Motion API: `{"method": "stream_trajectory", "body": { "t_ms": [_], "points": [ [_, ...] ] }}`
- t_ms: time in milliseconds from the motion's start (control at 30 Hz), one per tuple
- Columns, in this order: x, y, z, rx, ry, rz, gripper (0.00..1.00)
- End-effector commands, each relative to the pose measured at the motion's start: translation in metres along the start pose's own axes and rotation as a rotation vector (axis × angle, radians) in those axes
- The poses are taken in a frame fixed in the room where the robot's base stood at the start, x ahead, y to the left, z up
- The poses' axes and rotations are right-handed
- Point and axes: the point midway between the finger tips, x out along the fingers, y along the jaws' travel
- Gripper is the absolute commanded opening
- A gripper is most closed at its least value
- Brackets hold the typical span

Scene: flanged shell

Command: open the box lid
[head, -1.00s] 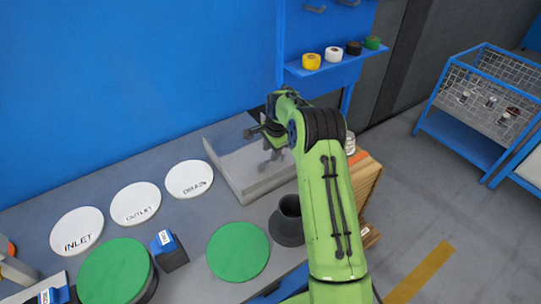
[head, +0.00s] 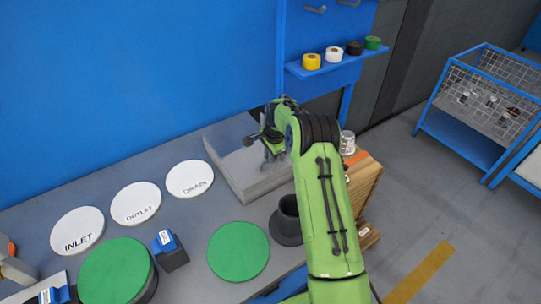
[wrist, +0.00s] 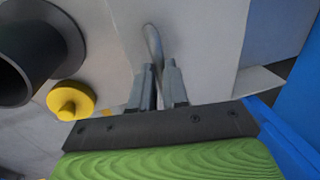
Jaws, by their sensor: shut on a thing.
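The box is a low grey box (head: 230,160) on the workbench, left of my arm in the head view. Its pale grey lid (wrist: 110,25) fills much of the upper wrist view, with a curved metal handle (wrist: 151,40) standing on it. My gripper (wrist: 159,72) is shut on the lower part of this handle. In the head view my gripper (head: 272,150) is over the right part of the box, and my arm hides that end. I cannot tell from these views whether the lid is raised.
A dark flanged pipe piece (head: 288,218) stands in front of the box, beside a green disc (head: 238,251). A yellow knobbed part (wrist: 72,101) shows in the wrist view. White discs marked INLET (head: 77,229), OUTLET (head: 136,203) and DRAIN (head: 189,179) lie left. A blue wall stands behind.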

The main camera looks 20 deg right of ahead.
Motion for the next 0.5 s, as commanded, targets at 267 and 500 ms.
{"method": "stream_trajectory", "body": {
  "t_ms": [267, 500],
  "points": [
    [0.003, -0.016, -0.001, -0.003, 0.002, -0.002, 0.00],
    [0.007, -0.042, -0.002, 0.000, 0.004, -0.003, 0.00]
  ]
}}
